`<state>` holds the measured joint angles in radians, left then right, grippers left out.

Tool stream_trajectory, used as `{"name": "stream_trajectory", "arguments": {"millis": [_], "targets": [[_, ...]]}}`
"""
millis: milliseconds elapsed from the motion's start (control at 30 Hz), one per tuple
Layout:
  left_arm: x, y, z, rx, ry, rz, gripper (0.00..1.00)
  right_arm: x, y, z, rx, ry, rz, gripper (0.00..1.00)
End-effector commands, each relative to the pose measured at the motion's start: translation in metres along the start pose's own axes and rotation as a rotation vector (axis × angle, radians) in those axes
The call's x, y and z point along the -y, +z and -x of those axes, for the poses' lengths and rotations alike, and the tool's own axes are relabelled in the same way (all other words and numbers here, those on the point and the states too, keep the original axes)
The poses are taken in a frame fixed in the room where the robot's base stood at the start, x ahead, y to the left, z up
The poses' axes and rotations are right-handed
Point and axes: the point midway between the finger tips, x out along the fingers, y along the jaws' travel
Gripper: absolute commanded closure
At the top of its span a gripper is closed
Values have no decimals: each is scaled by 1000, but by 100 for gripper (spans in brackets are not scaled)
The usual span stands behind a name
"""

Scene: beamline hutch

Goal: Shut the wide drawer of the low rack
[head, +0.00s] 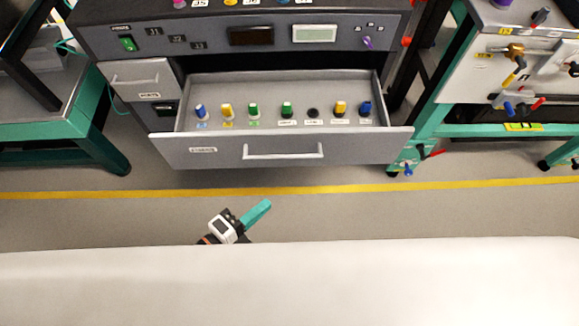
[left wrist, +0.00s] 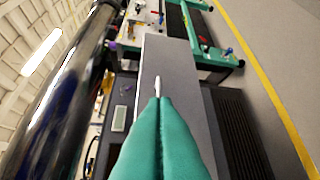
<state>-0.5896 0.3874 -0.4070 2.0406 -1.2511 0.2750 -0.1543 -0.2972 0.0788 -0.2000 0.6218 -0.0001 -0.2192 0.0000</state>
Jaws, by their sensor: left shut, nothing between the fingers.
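The wide drawer (head: 205,153) of the low rack (head: 215,48) is pulled out in the head view, with a white bar handle (head: 284,151) on its grey front. Inside it stand several small coloured knobs or plugs in a row. My left gripper (head: 257,213) is shut and empty, below and in front of the drawer front, with teal fingers. In the left wrist view the shut fingers (left wrist: 158,103) point at the drawer front (left wrist: 167,68), and the handle (left wrist: 156,87) shows just past their tips. I cannot tell whether they touch. My right gripper is not in view.
A smaller drawer (head: 138,79) is at the rack's left. Teal-framed benches stand left (head: 70,118) and right (head: 470,130) of the rack, the right one close to the drawer's right end. A yellow floor line (head: 120,193) crosses clear floor before the drawer.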

Motion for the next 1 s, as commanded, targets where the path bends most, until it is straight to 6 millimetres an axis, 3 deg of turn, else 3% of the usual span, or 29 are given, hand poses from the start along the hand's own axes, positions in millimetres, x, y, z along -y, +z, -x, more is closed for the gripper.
{"name": "stream_trajectory", "arguments": {"millis": [167, 567, 733, 1000], "targets": [[-5, 0, -21, 1, 5, -4, 100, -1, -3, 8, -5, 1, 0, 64], [-3, -2, -104, -1, 4, -2, 100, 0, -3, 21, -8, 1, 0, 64], [-1, -21, -119, -2, 2, -1, 100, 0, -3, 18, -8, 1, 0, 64], [-1, -29, -127, -1, 2, 0, 100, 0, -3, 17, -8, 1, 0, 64]]}}
